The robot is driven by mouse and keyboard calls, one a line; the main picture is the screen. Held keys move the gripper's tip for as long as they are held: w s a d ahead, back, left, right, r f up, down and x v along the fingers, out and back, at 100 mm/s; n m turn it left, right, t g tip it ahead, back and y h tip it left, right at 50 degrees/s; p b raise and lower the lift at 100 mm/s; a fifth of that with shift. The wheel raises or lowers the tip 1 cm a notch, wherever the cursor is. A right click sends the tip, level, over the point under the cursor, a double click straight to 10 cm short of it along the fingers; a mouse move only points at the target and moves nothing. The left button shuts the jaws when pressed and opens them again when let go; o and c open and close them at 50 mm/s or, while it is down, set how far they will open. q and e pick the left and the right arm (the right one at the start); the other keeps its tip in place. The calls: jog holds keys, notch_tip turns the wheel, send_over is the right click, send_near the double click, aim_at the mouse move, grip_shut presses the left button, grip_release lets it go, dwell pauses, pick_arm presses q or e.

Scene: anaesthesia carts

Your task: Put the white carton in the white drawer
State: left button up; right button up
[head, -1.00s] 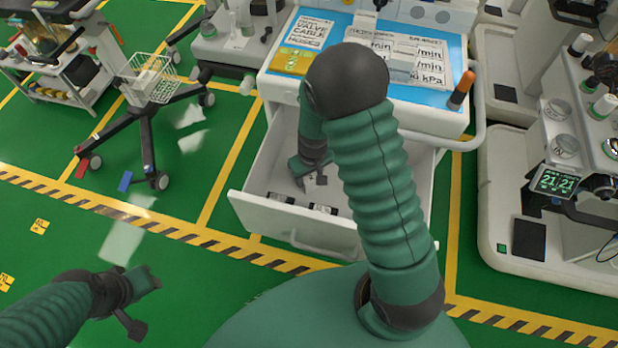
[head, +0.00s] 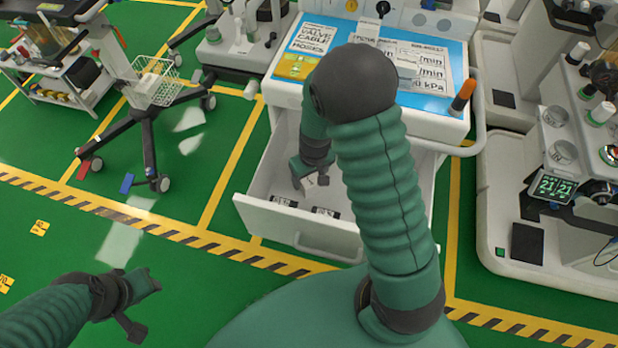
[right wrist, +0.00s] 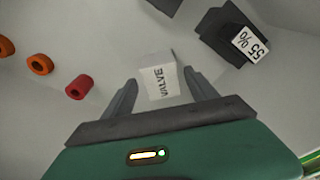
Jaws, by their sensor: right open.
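The white carton (right wrist: 156,64), marked "VALVE", lies on the floor of the white drawer (right wrist: 235,82) in the right wrist view. My right gripper (right wrist: 160,80) is open, with one finger on each side of the carton. In the head view the white drawer (head: 298,226) is pulled out from the cart, and my right gripper (head: 312,182) reaches down inside it. The carton is mostly hidden there by my gripper. My right arm covers the drawer's right part. My left gripper (head: 145,304) is open and empty over the green floor at lower left.
Dark labelled items (head: 326,212) lie near the drawer's front. The right wrist view shows a dark block (right wrist: 222,35), orange rings (right wrist: 40,65) and a red cylinder (right wrist: 79,87). The cart's blue top (head: 440,101) carries label cards and an orange-tipped marker (head: 461,96).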

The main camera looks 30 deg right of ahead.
aim_at(312, 181)
jog(key=r+p, duration=0.1)
jog(key=r, duration=0.4)
jog(key=s+r+p, duration=0.1)
jog(key=r, duration=0.2)
jog(key=shift+r+p, duration=0.35)
jog(key=shift+r, duration=0.35)
